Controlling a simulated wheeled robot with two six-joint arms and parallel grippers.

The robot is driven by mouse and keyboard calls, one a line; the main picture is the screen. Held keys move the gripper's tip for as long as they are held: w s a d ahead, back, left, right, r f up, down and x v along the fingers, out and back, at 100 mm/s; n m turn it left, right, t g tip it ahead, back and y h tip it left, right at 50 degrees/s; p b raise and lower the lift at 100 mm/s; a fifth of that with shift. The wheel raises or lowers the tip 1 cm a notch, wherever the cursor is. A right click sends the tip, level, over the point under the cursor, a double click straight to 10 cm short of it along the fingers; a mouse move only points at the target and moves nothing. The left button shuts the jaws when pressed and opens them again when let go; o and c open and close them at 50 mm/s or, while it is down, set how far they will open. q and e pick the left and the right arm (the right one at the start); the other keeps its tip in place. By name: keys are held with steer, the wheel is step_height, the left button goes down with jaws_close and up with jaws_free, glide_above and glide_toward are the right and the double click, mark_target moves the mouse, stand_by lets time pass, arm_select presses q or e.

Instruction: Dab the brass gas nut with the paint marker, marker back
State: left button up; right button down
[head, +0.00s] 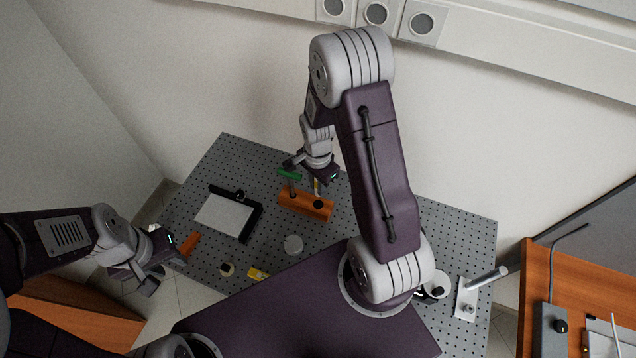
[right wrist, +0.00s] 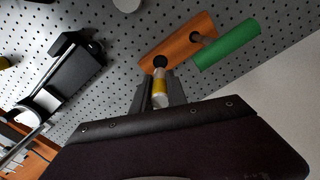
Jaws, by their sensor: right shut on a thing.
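The paint marker, with a yellow band and pale body (right wrist: 160,92), is between the fingers of my right gripper (right wrist: 159,100), which is shut on it. Its far end meets the black-rimmed hole of an orange block (right wrist: 180,50); how deep it sits I cannot tell. The block (head: 306,205) also shows in the head view, below my right gripper (head: 316,182). My left gripper (head: 168,268) hangs at the left edge of the table; its finger gap is not clear. I cannot make out the brass gas nut for sure.
A green-handled tool (right wrist: 230,45) stands in the block beside the marker. On the perforated table (head: 330,235) are a white plate with a black frame (head: 224,215), a pale disc (head: 293,245), a small round item (head: 227,269) and a yellow item (head: 258,275).

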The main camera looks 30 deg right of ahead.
step_height(320, 180, down, 4)
steer(key=shift+d+r+b, duration=0.1)
steer(key=shift+r+b, duration=0.1)
steer(key=shift+b, duration=0.95)
steer(key=shift+f+b, duration=0.4)
steer(key=shift+f, duration=0.1)
steer(key=shift+f+b, duration=0.55)
steer(key=shift+f, duration=0.2)
steer(key=shift+s+f, duration=0.1)
steer(key=shift+f, duration=0.1)
steer(key=shift+f, duration=0.1)
steer(key=shift+s, duration=0.1)
steer(key=c, duration=1.2)
jaws_free()
steer(key=shift+c, duration=0.2)
